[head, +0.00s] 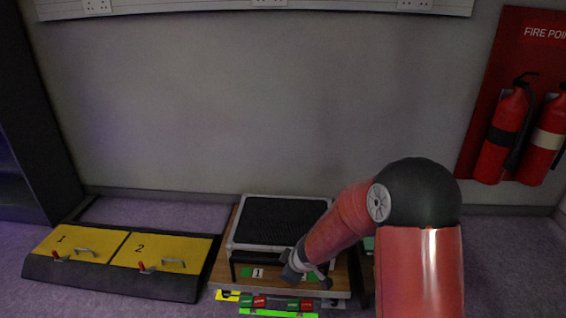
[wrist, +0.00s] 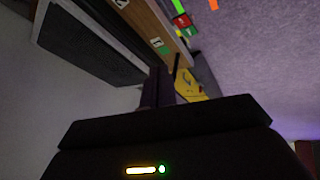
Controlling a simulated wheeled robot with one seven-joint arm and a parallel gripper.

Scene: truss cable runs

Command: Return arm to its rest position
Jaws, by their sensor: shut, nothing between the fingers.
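My arm, red with a black elbow, reaches from the lower right of the head view down to the left. My gripper (head: 297,268) is at its end, in front of the black-topped unit (head: 284,222) on a wooden base (head: 218,270). In the wrist view the dark fingers of my gripper (wrist: 157,86) are close together with nothing seen between them. The unit's black top also shows in the wrist view (wrist: 88,48), at the upper left. My arm hides part of the unit's right side.
A low black box with yellow lids (head: 150,249), numbered 1 and 2, lies on the floor at left. Red and green connectors (head: 253,302) lie along the front edge. Fire extinguishers (head: 503,135) hang at right. Purple floor (head: 170,214) is clear behind the box.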

